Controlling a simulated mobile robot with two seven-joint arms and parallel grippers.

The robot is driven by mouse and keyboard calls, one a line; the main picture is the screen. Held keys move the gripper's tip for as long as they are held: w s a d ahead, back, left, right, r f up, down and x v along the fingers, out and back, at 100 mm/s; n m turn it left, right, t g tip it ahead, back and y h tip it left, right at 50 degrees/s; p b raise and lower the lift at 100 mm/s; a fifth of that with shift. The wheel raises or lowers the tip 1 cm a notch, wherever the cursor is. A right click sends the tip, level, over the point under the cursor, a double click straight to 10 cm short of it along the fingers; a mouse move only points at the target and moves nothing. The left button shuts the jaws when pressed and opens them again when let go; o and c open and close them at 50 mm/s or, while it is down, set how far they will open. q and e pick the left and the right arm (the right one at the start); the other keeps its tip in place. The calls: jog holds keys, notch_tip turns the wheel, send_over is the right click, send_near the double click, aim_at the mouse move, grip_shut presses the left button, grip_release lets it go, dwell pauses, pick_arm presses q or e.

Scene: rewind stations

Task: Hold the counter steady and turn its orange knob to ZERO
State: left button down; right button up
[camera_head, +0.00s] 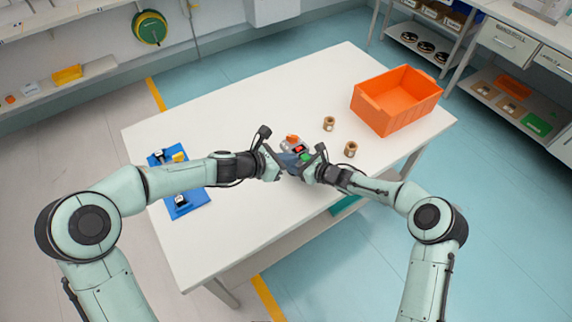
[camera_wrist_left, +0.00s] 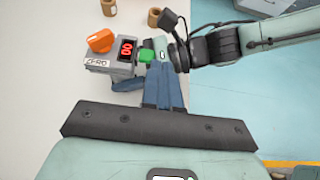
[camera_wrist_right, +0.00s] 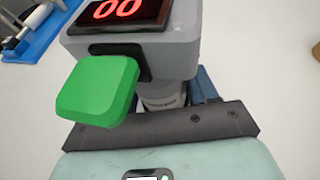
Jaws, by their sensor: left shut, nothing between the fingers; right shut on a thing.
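The counter (camera_wrist_left: 122,66) is a small grey device on the table, with an orange knob (camera_wrist_left: 101,41) on top, a red display (camera_wrist_left: 126,48) reading 00, a ZERO label (camera_wrist_left: 97,63) and a green block (camera_wrist_left: 146,56) at one side. In the head view the orange knob (camera_head: 292,139) shows just beyond my grippers. My right gripper (camera_head: 304,166) is shut on the counter; its fingers are mostly hidden behind the grey body (camera_wrist_right: 150,48) in the right wrist view. My left gripper (camera_wrist_left: 161,86) is shut and empty beside the counter, close to the right gripper. The knob's exact setting cannot be told.
A blue board (camera_head: 188,207) with small parts lies at the table's left. Two brown rolls (camera_head: 329,123) (camera_head: 350,149) stand right of the counter, and an orange crate (camera_head: 397,112) stands at the far right. The white table (camera_head: 230,240) is bare in front and behind.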

pick_arm(q)
jog(key=s, duration=0.1)
jog(key=s+r, duration=0.1)
jog(key=s, duration=0.1)
jog(key=s+r, duration=0.1)
jog(key=shift+s+a+r, duration=0.15)
jog(key=shift+a+r, duration=0.05)
jog(key=shift+a, duration=0.05)
pick_arm(e)
jog(key=shift+d+f, duration=0.1)
jog(key=shift+f, duration=0.1)
jog(key=o, duration=1.2)
jog(key=shift+o, duration=0.2)
jog(key=shift+r, duration=0.1)
